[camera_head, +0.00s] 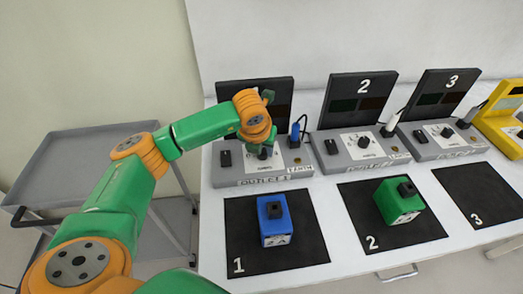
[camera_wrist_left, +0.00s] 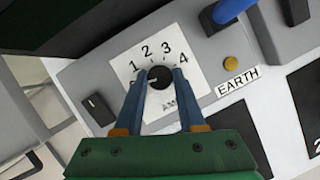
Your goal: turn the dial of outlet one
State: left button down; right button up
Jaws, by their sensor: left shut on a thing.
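Outlet one (camera_head: 235,178) is the grey box at the left of the row, with a dark panel behind it. Its black dial (camera_wrist_left: 160,73) sits on a white plate marked 1, 2, 3 and 4 in the left wrist view. My left gripper (camera_wrist_left: 162,78) is shut on the dial, one finger on each side. I cannot tell which number the dial points to. My right gripper is not in view.
A black switch (camera_wrist_left: 99,108) is left of the dial; a blue plug (camera_head: 295,133) stands to its right. Outlets two (camera_head: 345,160) and three (camera_head: 422,149) follow to the right. A blue block (camera_head: 274,227) and green block (camera_head: 400,209) stand on black mats in front.

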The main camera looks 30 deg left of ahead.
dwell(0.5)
pick_arm(q)
jog(key=c, duration=0.5)
grip_release()
jog(key=b+v, duration=0.1)
jog(key=v, duration=0.5)
jog(key=shift+r, duration=0.25)
jog(key=shift+s+r, duration=0.15)
jog(key=shift+r, duration=0.15)
